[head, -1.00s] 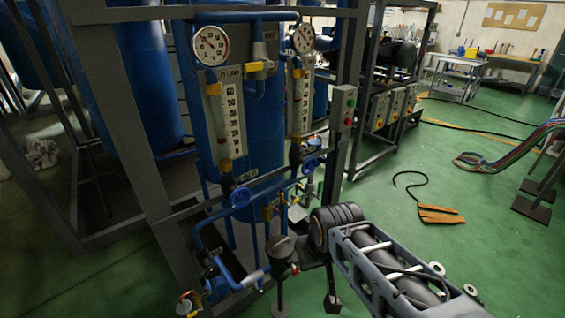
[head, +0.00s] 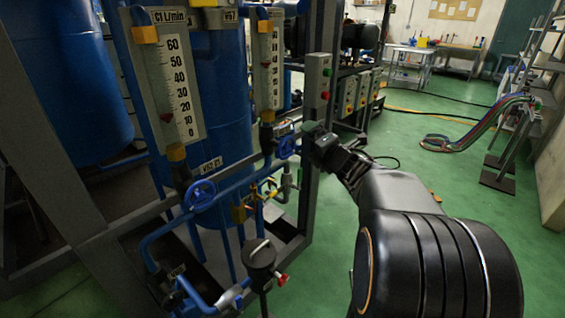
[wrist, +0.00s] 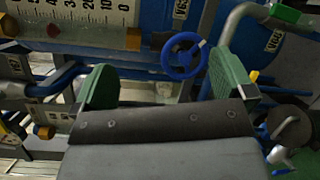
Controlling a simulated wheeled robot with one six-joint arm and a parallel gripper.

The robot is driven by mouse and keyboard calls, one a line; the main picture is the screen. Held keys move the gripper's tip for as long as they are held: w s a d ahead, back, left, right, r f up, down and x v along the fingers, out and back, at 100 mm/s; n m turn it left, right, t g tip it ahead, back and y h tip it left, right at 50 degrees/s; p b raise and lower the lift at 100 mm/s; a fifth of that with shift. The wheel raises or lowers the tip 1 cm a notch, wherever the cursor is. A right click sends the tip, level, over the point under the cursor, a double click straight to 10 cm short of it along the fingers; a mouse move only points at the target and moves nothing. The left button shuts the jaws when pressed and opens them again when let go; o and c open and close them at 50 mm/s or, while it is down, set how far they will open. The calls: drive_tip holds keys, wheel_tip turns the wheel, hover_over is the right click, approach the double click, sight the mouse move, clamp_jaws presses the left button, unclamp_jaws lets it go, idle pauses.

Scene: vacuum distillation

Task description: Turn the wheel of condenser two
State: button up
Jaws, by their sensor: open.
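A small blue handwheel (head: 286,147) sits below the right flow gauge (head: 265,70) in the head view. A second blue wheel (head: 200,195) sits below the left gauge, labelled C1 L/min (head: 172,90). My gripper (head: 314,130) is just right of the right wheel, with its jaws partly hidden by my arm. In the wrist view, my gripper's green fingers (wrist: 166,82) are wide apart and empty. A blue wheel (wrist: 184,57), apparently the right one, shows beyond them in the gap. I see no contact with it.
Blue pipes (head: 165,228) and a dark pot (head: 260,255) lie below the wheels. A grey frame post (head: 310,185) and a button box (head: 317,80) stand close to my gripper.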

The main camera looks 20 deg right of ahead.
sight(288, 147)
wheel_tip(288, 147, down, 5)
drive_tip(key=s+n+g+y+b, duration=0.1)
drive_tip(key=s+n+y+b, duration=0.15)
drive_tip(key=n+y, duration=0.5)
drive_tip(key=shift+n+h, duration=0.45)
drive_tip(key=shift+n, duration=0.5)
drive_tip(key=x, duration=1.4)
drive_tip(key=shift+w+d, duration=0.15)
drive_tip(key=shift+d, duration=0.3)
drive_tip(key=shift+c, duration=0.4)
drive_tip(key=c, duration=0.7)
